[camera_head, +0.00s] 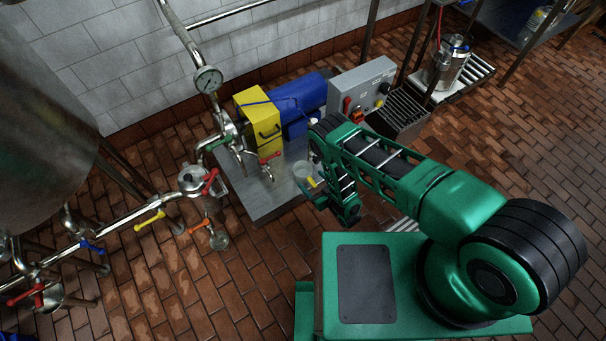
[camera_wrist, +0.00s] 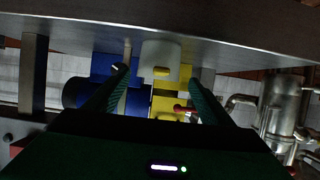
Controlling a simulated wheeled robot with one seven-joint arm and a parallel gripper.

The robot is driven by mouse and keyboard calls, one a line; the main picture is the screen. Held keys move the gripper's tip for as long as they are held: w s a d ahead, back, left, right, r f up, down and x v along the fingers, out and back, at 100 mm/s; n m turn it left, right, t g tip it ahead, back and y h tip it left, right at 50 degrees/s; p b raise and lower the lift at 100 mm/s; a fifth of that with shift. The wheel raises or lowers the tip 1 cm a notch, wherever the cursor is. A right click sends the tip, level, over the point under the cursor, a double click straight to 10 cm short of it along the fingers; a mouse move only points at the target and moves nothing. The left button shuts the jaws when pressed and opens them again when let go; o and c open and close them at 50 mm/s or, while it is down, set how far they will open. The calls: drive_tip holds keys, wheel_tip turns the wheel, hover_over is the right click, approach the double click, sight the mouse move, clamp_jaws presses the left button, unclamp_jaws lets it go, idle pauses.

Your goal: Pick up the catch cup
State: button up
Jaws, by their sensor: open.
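The catch cup (camera_head: 301,170) is a small pale, translucent cup with a yellow handle. It stands on the grey metal platform in the head view, just left of my gripper (camera_head: 322,180). In the wrist view, which looks upside down, the cup (camera_wrist: 161,52) is near the middle with its yellow handle facing me. My gripper (camera_wrist: 160,76) is open, and its two dark green fingers lie either side of the cup in that picture. I see no contact, and the gap in depth between fingertips and cup is hard to judge.
The grey platform (camera_head: 262,202) also bears a yellow box (camera_head: 257,117) and a blue machine (camera_head: 298,97). A pipe outlet with a red-handled valve (camera_head: 269,158) hangs left of the cup. A grey control box (camera_head: 362,85) stands behind. Open brick floor (camera_head: 250,270) lies in front.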

sight(303, 170)
drive_tip(key=shift+r+x, duration=0.2)
drive_tip(key=shift+x, duration=4.15)
drive_tip(key=shift+w+d, duration=0.1)
drive_tip(key=shift+w, duration=0.05)
drive_tip(key=c, duration=0.8)
drive_tip(key=shift+r, duration=0.15)
